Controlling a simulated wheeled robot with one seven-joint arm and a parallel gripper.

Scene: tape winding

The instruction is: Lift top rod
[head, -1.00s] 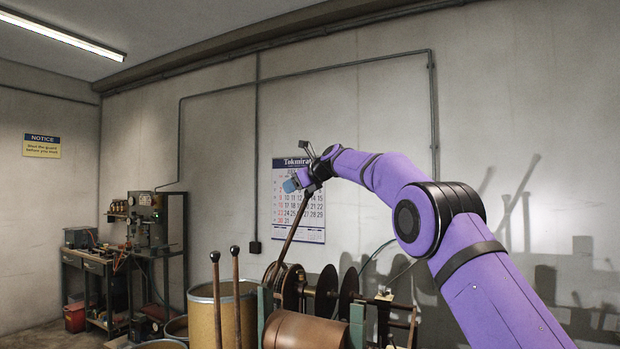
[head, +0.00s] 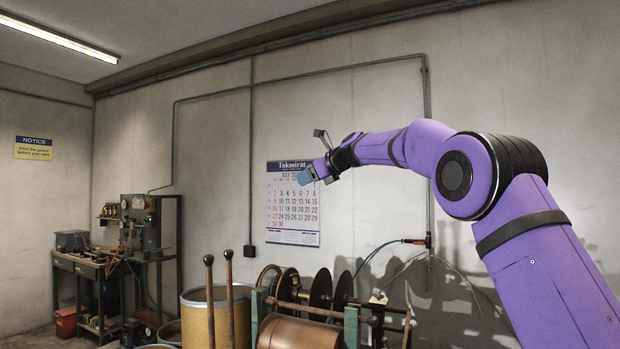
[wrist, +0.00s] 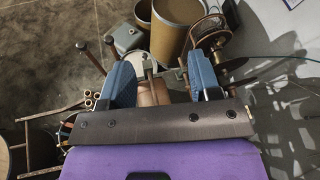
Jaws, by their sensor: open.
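My gripper (head: 307,176) is raised in front of the wall calendar, above the winding machine. In the wrist view its two blue fingers (wrist: 160,68) are apart, with nothing held between them. A brown rod (head: 312,309) appears to lie across the machine, just above a copper-coloured roller (head: 300,333) and well below my gripper. I cannot tell for certain that it is the top rod. Part of the roller (wrist: 153,93) shows between the fingers in the wrist view, beneath the gripper. The gripper's body hides the nearer parts of the machine there.
Two upright levers with dark knobs (head: 229,300) stand left of the roller, by a tan drum (head: 196,308). Dark discs (head: 321,290) stand behind the roller. A workbench (head: 90,262) is at the far left. The air around my gripper is clear.

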